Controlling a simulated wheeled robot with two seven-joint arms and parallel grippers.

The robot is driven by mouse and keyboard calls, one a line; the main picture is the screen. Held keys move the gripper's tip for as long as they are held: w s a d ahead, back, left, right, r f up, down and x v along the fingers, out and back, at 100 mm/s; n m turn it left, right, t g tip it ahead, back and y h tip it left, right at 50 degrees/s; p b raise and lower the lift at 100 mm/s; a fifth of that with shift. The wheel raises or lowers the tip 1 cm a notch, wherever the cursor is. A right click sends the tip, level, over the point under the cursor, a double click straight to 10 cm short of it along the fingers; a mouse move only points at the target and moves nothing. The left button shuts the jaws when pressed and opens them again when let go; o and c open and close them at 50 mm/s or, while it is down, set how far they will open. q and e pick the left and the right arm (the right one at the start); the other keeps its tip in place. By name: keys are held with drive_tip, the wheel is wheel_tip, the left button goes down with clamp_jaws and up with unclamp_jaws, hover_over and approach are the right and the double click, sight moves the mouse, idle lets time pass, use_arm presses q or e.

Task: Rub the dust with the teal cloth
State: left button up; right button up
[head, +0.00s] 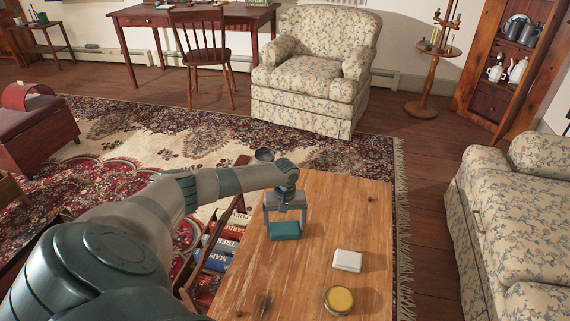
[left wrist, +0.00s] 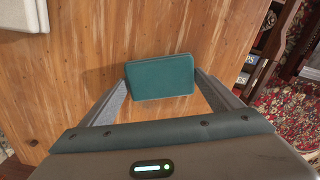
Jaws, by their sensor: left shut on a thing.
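The teal cloth (head: 285,231) is a folded, block-like pad over the wooden table (head: 325,215). My left gripper (head: 285,222) points down and is shut on it, a finger at each side. In the left wrist view the cloth (left wrist: 160,74) sits between the fingertips. It is at or just above the tabletop; I cannot tell if it touches. A dark smudge (head: 265,304) lies near the table's front left, and a small dark spot (head: 371,198) lies toward the right edge. I cannot tell whether these are dust or wood marks. My right gripper is not in view.
A white box (head: 347,261) and a round yellow-topped tin (head: 339,300) stand on the table, right and nearer than the cloth. Books (head: 222,246) sit in a rack left of the table. The tabletop beyond the cloth is clear. A floral sofa (head: 500,225) stands to the right.

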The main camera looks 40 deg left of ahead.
use_arm(q)
drive_tip(key=shift+w, duration=0.1)
drive_tip(key=shift+w+a+f+b, duration=0.1)
drive_tip(key=shift+w+a+b, duration=0.2)
drive_tip(key=shift+w, duration=0.2)
drive_tip(key=shift+w+a+f+b, duration=0.1)
drive_tip(key=shift+w+a+b, duration=0.1)
drive_tip(key=shift+w+b, duration=0.25)
drive_tip(key=shift+w+a+r+b, duration=0.15)
drive_tip(key=shift+w+a+b, duration=0.15)
drive_tip(key=shift+w+a, duration=0.25)
drive_tip(key=shift+w+d, duration=0.1)
drive_tip(key=shift+w+a+b, duration=0.3)
drive_tip(key=shift+w+b, duration=0.25)
drive_tip(key=shift+w, duration=0.05)
drive_tip(key=shift+w+a+b, duration=0.3)
drive_tip(key=shift+w+b, duration=0.2)
drive_tip(key=shift+w, duration=0.05)
drive_tip(key=shift+w+a+b, duration=0.35)
drive_tip(key=shift+w+b, duration=0.05)
drive_tip(key=shift+w, duration=0.1)
